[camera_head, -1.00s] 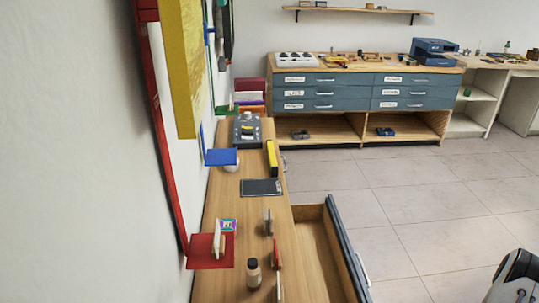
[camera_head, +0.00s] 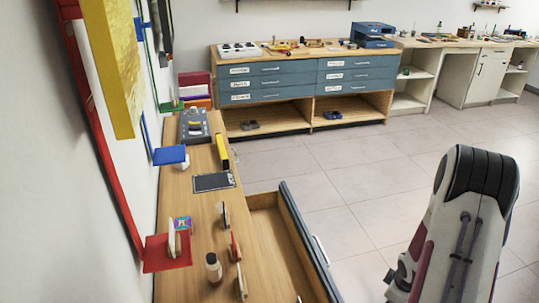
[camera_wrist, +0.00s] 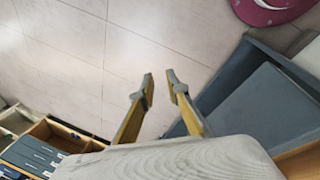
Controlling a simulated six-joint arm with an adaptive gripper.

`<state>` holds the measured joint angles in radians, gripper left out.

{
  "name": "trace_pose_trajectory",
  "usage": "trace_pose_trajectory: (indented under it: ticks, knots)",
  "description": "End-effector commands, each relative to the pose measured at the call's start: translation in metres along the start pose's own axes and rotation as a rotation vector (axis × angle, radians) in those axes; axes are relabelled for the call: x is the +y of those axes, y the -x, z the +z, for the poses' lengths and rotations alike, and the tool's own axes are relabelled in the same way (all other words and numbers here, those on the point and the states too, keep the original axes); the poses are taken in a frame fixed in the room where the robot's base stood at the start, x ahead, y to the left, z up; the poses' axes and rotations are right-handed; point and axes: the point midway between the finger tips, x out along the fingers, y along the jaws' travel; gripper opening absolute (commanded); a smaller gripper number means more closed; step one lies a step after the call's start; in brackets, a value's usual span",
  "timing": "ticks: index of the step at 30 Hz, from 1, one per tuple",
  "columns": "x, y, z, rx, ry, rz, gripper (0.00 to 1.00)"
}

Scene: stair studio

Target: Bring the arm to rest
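My arm (camera_head: 462,215) stands at the right of the head view, over the floor and apart from the bench. My gripper (camera_wrist: 160,82) shows in the wrist view with a narrow gap between its two fingertips. Nothing is between the fingers, and tiled floor shows behind them. I cannot make out the fingertips in the head view.
An open drawer (camera_head: 308,240) juts from the wooden bench (camera_head: 205,208) toward my arm. A blue-grey drawer cabinet (camera_head: 290,78) stands behind. The tiled floor (camera_head: 365,170) between is clear.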

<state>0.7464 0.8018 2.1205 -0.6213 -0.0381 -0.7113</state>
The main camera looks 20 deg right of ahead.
Motion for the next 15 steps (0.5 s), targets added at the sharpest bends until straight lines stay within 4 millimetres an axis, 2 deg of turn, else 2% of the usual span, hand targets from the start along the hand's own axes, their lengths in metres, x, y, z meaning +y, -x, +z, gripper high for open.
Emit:
trace_pose_trajectory:
  ticks: [1, 15]
  knots:
    - [0.000, 0.012, -0.002, -0.017, -0.035, -0.001, 0.15]
    - [-0.024, 0.112, -0.012, -0.144, -0.361, -0.023, 0.15]
